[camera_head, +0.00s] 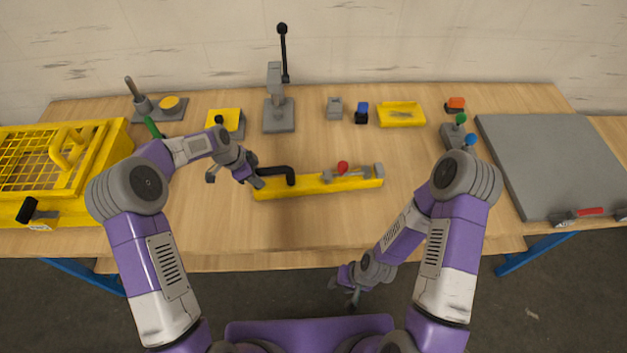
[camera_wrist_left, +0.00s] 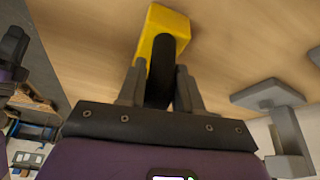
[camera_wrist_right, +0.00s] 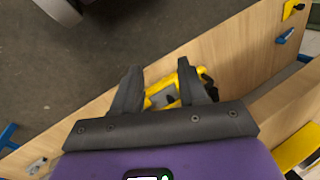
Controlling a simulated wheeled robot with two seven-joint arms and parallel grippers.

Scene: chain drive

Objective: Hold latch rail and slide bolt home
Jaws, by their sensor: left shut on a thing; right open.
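The yellow latch rail (camera_head: 318,186) lies on the wooden table in front of me. Its black bent handle (camera_head: 277,170) rises at the left end, and its grey bolt (camera_head: 352,173) with a red knob (camera_head: 342,167) sits near the right end. My left gripper (camera_head: 257,179) is shut on the black handle. In the left wrist view its fingers (camera_wrist_left: 160,90) close on both sides of the black handle (camera_wrist_left: 163,62), with the yellow rail (camera_wrist_left: 168,20) behind. My right gripper (camera_head: 344,291) is open and empty, below the table's front edge and away from the rail.
A yellow cage (camera_head: 100,150) stands at the left and a grey plate (camera_head: 550,150) lies at the right. A grey lever stand (camera_head: 278,115), small blocks and a yellow tray (camera_head: 401,115) line the back. Bare table lies between the rail and the grey plate.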

